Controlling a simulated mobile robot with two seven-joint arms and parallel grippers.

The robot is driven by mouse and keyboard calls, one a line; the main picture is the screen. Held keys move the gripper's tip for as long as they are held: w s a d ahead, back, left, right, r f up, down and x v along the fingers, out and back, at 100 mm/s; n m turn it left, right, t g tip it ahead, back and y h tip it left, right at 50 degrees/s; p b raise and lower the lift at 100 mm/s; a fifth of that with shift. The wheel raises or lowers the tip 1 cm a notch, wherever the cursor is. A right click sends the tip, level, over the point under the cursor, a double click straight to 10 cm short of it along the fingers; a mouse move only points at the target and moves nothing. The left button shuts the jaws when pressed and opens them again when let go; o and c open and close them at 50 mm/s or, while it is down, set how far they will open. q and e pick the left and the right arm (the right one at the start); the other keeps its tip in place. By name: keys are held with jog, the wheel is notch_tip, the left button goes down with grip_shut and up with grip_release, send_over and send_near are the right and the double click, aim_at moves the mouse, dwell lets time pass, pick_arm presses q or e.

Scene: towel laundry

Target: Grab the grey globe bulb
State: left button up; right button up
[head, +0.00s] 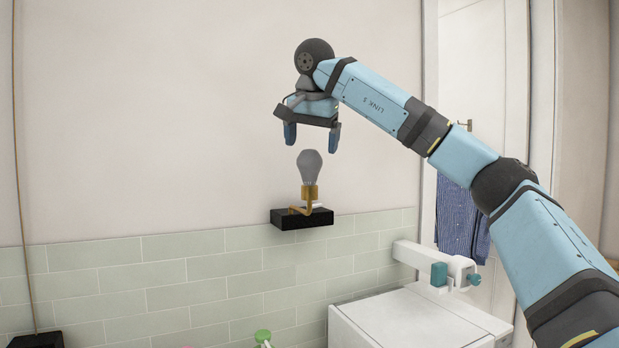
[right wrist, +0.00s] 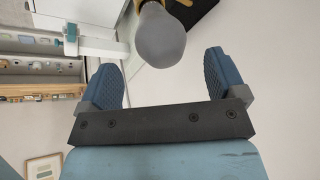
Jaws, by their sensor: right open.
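The grey globe bulb (head: 310,166) stands upright in a brass-coloured holder (head: 310,192) on a small black block (head: 301,219) against the wall. My right gripper (head: 312,142) is open and points down just above the bulb, with its fingertips apart from it. In the right wrist view the bulb (right wrist: 160,38) shows beyond the gap between the two blue fingers (right wrist: 168,75), and nothing is between them. My left gripper is in neither view.
A white appliance (head: 415,318) stands at lower right, with a white arm-like fixture with teal knobs (head: 438,270) above it. A blue cloth (head: 462,220) hangs at the doorway. A green object (head: 263,338) shows at the bottom edge.

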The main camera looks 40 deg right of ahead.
aim_at(310, 162)
jog(key=shift+f, duration=0.4)
jog(key=p+x, duration=0.1)
jog(key=x, duration=0.3)
jog(key=shift+w+f, duration=0.2)
jog(key=shift+f, duration=0.15)
jog(key=shift+c, duration=0.3)
jog(key=c, duration=1)
